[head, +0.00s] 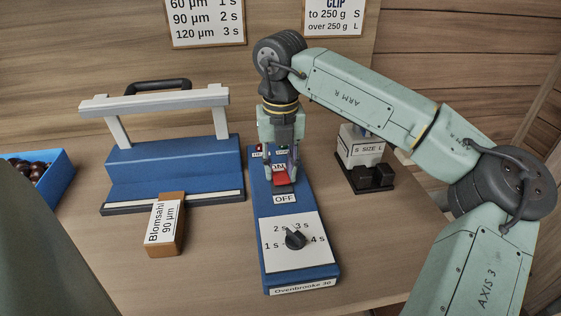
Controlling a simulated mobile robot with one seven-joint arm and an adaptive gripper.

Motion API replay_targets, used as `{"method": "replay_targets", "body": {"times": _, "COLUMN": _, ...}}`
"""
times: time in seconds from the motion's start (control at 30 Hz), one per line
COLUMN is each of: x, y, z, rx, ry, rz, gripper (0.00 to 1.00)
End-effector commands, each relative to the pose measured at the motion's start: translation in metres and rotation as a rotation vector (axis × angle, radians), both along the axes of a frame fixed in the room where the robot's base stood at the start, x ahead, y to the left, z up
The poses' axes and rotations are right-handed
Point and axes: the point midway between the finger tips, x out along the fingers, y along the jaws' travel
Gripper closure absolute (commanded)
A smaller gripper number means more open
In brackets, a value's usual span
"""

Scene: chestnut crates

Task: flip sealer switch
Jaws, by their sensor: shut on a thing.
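The sealer's control box (298,278) is a long blue unit standing on the wooden table. It has a red rocker switch (280,178) between an ON label above and an OFF label below. Small indicator lamps sit at its far end. A black dial (295,239) with marks for 1 to 4 s is on the near part. My gripper (281,172) points down over the switch and is shut on it. The fingers partly cover the switch and the ON label, so its exact tilt is hard to tell.
The blue sealer (175,162) with a white arm stands left. A wooden block (165,226) labelled Blomsahl 90 µm is before it. A blue crate of chestnuts (58,172) is far left. A clip device (361,152) stands right, near my arm. Bare table lies front left.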

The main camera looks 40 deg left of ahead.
Motion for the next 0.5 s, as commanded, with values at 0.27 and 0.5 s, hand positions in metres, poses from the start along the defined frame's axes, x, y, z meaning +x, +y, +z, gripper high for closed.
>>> {"method": "replay_targets", "body": {"times": 0.27, "x": -0.0007, "y": 0.0, "z": -0.0007, "rx": 0.0, "ry": 0.001, "rz": 0.002, "gripper": 0.7}}
{"method": "replay_targets", "body": {"times": 0.5, "x": -0.0003, "y": -0.0001, "z": -0.0005, "rx": 0.001, "ry": 0.0, "rz": 0.0, "gripper": 0.54}}
